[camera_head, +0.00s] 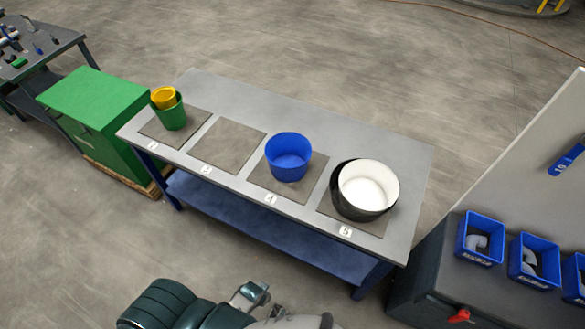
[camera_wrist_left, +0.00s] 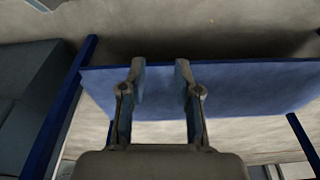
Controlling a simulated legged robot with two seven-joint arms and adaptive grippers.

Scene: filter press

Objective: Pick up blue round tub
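The blue round tub (camera_head: 288,158) stands upright on the grey mat marked 4 on the workbench, and nothing touches it. My left gripper (camera_head: 250,294) is low at the bottom of the head view, in front of the bench and well away from the tub. In the left wrist view the left gripper (camera_wrist_left: 160,76) has its two fingers apart with nothing between them. It faces the bench's blue lower shelf (camera_wrist_left: 240,88), and the tub does not show there. My right gripper is not in view.
On the workbench (camera_head: 310,115), a white tub (camera_head: 368,186) sits in a black one (camera_head: 347,205) at mat 5. A yellow tub (camera_head: 164,97) sits in a green one (camera_head: 172,117) at left. Mat 3 (camera_head: 228,145) is bare. Blue bins (camera_head: 480,250) stand at right.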

